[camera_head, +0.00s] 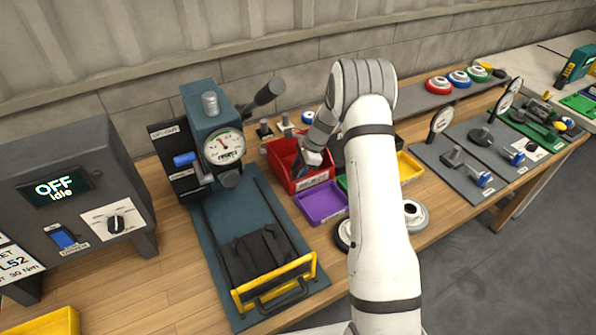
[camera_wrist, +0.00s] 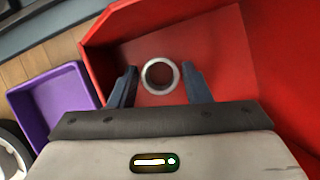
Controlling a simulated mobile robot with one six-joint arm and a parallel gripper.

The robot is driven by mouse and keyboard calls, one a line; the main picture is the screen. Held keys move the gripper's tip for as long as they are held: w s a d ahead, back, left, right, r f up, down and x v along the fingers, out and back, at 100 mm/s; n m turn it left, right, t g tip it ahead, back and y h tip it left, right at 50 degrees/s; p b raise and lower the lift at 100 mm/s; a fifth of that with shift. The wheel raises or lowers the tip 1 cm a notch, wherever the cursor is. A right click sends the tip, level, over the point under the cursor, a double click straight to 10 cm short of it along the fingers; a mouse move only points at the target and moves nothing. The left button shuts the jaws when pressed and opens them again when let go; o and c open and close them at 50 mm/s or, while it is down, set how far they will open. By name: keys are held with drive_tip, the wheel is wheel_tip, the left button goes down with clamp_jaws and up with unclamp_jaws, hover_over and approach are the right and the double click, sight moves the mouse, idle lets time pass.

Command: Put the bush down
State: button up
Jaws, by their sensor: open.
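The bush is a small grey metal ring (camera_wrist: 159,76) in the wrist view, lying on the floor of the red bin (camera_wrist: 215,45). My gripper (camera_wrist: 164,78) is open, with one finger on each side of the ring and a gap on both sides. In the head view my gripper (camera_head: 303,166) reaches down into the red bin (camera_head: 317,179), which has a label on its front. The ring is hidden from the head view by the bin and my arm.
A purple tray (camera_head: 322,203) stands right in front of the red bin; it also shows in the wrist view (camera_wrist: 62,97). A press with a dial gauge (camera_head: 222,147) stands to the left. A yellow bin (camera_head: 408,168) is partly behind my arm. The red bin's walls surround my fingers.

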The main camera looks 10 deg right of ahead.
drive_tip(key=b+v, duration=0.2)
drive_tip(key=v, duration=1)
drive_tip(key=s+a+r+n+h, duration=0.1)
drive_tip(key=s+a+r+n, duration=0.1)
drive_tip(key=s+r+n, duration=0.4)
drive_tip(key=s+r+n+t+h, duration=0.1)
drive_tip(key=s+r+n, duration=0.1)
drive_tip(key=s, duration=0.8)
drive_tip(key=s+r+n+t+h, duration=0.1)
drive_tip(key=s+r+n, duration=0.2)
drive_tip(key=s, duration=0.7)
drive_tip(key=s+r+n+t+h, duration=0.1)
drive_tip(key=s+r+n, duration=0.2)
drive_tip(key=s+n, duration=0.3)
drive_tip(key=s+a, duration=0.1)
drive_tip(key=s, duration=0.3)
drive_tip(key=shift+h, duration=0.4)
